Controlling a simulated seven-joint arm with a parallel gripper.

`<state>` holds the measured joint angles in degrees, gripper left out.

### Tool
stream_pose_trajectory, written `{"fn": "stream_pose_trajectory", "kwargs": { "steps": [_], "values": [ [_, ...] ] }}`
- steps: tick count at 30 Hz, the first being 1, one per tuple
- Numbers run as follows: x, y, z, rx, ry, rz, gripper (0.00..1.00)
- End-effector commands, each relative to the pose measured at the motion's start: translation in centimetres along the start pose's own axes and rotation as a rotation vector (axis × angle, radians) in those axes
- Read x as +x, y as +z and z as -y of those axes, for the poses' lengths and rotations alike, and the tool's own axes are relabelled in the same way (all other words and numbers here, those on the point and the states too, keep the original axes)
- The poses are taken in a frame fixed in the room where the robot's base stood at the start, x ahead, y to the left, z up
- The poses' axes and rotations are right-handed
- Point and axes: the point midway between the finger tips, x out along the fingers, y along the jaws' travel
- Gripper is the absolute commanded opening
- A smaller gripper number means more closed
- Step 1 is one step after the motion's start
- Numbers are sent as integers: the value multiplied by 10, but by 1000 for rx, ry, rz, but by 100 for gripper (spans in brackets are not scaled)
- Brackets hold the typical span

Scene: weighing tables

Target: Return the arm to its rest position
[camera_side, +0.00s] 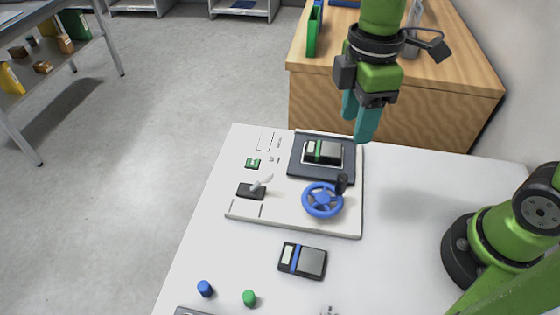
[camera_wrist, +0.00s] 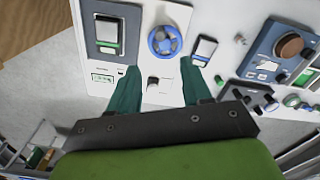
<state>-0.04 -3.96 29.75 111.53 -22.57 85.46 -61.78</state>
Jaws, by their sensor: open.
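My gripper (camera_side: 358,118) hangs in the air above the far right part of the white table (camera_side: 410,205), beyond the white panel (camera_side: 285,218). Its two teal fingers point down and hold nothing. In the wrist view the fingers (camera_wrist: 158,88) are spread apart, with the panel between and beyond them. The panel carries a dark scale with a green-striped device (camera_side: 323,152) on it, a blue handwheel (camera_side: 322,201) and a lever switch (camera_side: 252,190). My gripper is apart from all of these.
A blue-striped device (camera_side: 302,260) lies on the table in front of the panel. A blue cylinder (camera_side: 205,288) and a green cylinder (camera_side: 249,298) stand near the front. A wooden cabinet (camera_side: 450,95) with a green folder (camera_side: 314,32) stands behind.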

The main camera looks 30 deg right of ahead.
Motion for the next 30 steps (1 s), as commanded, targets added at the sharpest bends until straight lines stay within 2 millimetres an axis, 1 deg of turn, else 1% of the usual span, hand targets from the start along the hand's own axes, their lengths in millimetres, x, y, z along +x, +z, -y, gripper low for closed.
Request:
{"fn": "stream_pose_trajectory", "kwargs": {
  "steps": [1,5,13,17,20,23,26,27,30],
  "values": [
    [-4,0,0,0,2,-1,49],
    [-8,0,0,1,1,0,49],
    [-8,0,0,2,1,0,49],
    [-8,-2,-2,64,13,-12,49],
    [1,2,-7,214,24,-39,49],
    [5,20,-15,473,64,-111,49],
    [4,49,-24,799,107,-239,49],
    [2,62,-27,930,115,-302,49],
    [-2,91,-30,1203,115,-460,49]
  ]
}}
